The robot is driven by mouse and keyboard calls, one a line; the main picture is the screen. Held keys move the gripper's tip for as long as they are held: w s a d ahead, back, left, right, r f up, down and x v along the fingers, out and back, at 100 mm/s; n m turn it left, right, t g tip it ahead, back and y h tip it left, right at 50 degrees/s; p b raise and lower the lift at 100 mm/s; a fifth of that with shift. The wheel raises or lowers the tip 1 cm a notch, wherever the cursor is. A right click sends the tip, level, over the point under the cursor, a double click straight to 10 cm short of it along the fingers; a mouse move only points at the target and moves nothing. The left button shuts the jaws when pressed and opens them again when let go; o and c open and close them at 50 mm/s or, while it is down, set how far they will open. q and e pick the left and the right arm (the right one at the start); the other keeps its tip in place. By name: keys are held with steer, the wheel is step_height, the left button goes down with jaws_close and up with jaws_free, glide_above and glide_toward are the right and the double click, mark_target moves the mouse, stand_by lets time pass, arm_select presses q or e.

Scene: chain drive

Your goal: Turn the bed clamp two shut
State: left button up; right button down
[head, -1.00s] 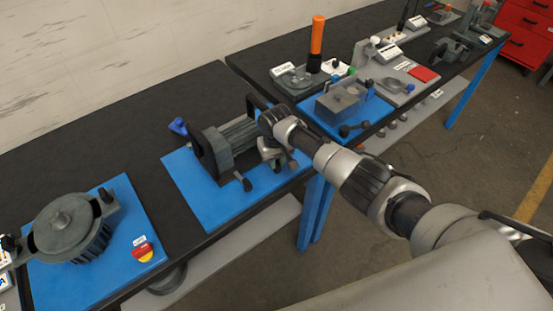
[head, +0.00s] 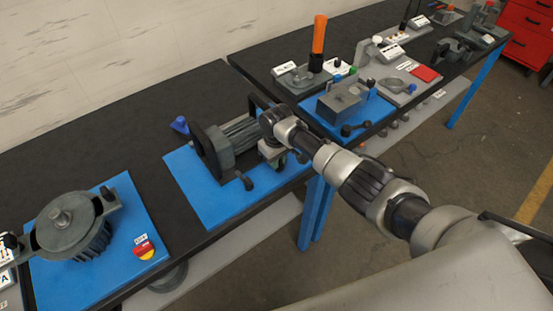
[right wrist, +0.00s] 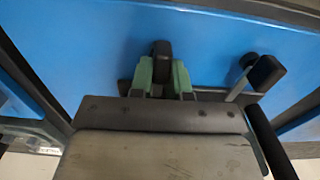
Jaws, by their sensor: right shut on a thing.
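A grey finned machine (head: 232,145) with a dark round end plate sits on a blue bed plate (head: 205,198). My right gripper (head: 275,160) is at the machine's right front side. In the right wrist view its green fingers (right wrist: 161,78) are shut on a dark clamp lever (right wrist: 161,52). Most of that lever is hidden between the fingers. A second clamp lever (head: 246,181) with a dark knob stands free at the front, and also shows in the right wrist view (right wrist: 264,74). I cannot read which clamp is number two. My left gripper is not in view.
A blue handle (head: 180,125) sticks out at the machine's back left. A grey round unit (head: 68,228) stands on another blue plate at left. A second bench at right holds a grey block (head: 342,100) and an orange-handled tool (head: 318,38).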

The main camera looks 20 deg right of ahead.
steer(key=shift+r, duration=0.1)
steer(key=c, duration=1.1)
jaws_free()
step_height(320, 180, up, 11)
steer(key=shift+f+b, duration=0.1)
steer(key=shift+b, duration=0.45)
